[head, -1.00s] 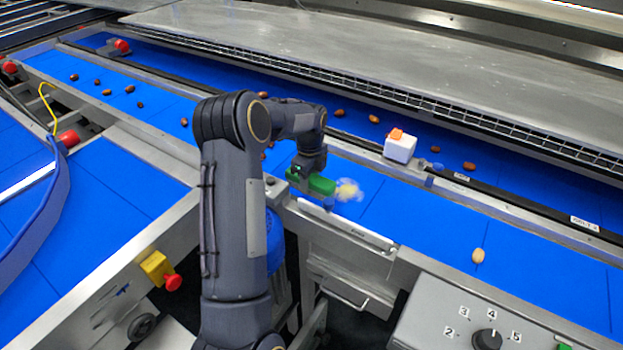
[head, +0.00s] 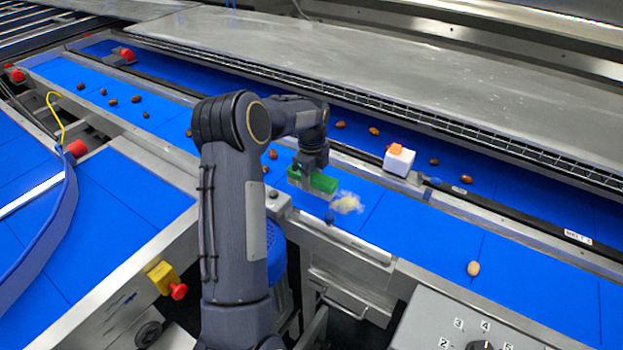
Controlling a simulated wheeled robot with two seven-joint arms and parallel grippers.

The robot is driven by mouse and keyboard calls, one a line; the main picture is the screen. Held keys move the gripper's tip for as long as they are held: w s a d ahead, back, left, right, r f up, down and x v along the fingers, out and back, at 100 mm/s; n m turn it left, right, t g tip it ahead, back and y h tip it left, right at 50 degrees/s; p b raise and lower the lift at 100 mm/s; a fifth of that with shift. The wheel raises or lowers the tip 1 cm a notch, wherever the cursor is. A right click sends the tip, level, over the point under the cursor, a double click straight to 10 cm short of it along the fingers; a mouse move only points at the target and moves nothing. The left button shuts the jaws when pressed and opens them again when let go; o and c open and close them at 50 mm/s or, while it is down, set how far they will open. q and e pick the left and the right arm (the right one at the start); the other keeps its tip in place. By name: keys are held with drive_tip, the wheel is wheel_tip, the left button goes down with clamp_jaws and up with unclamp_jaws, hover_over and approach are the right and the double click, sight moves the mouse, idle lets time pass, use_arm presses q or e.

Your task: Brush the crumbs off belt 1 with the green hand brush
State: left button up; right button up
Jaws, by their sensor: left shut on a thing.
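The green hand brush (head: 322,183) is held by my left gripper (head: 312,165), which is shut on it over the near blue belt (head: 410,222). Pale bristles show under the green block. A pale yellowish patch of crumbs (head: 347,203) lies on the belt just right of the brush, close to the belt's near edge. Whether the bristles touch the belt or the crumbs I cannot tell. My right gripper does not show.
A white box with an orange top (head: 399,160) stands on the rail between the two belts. Brown dates lie on both belts, and one pale date (head: 473,268) lies further right. A control panel (head: 440,320) is at the front right.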

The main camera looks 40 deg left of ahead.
use_arm(q)
drive_tip(key=shift+r+p, duration=1.2)
drive_tip(key=shift+r, duration=0.3)
drive_tip(key=shift+f, duration=0.1)
